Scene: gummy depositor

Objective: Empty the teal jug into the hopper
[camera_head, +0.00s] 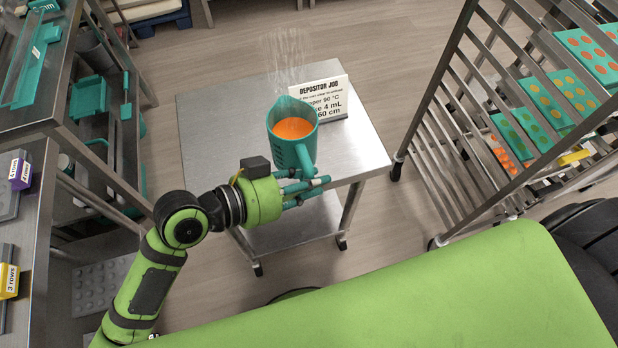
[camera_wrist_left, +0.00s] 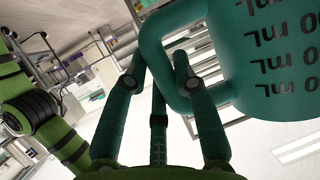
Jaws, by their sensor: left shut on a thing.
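The teal jug (camera_head: 290,134) holds orange liquid and appears upright above or on the steel cart top in the head view; I cannot tell whether its base touches. Steam rises behind its rim. My left gripper (camera_head: 308,186) is shut on the jug's handle, at the near side of the jug. In the left wrist view the fingers (camera_wrist_left: 160,75) close around the teal handle (camera_wrist_left: 172,40), and the jug body with black mL marks (camera_wrist_left: 245,60) fills the right side. The hopper cannot be made out in these views. My right gripper is not in view.
The steel cart (camera_head: 210,130) carries a white "Depositor job" card (camera_head: 325,98) just behind the jug. A tray rack (camera_head: 470,150) with colored gummy molds stands right. Steel shelving with teal tools (camera_head: 90,95) stands left. The cart's left side is clear.

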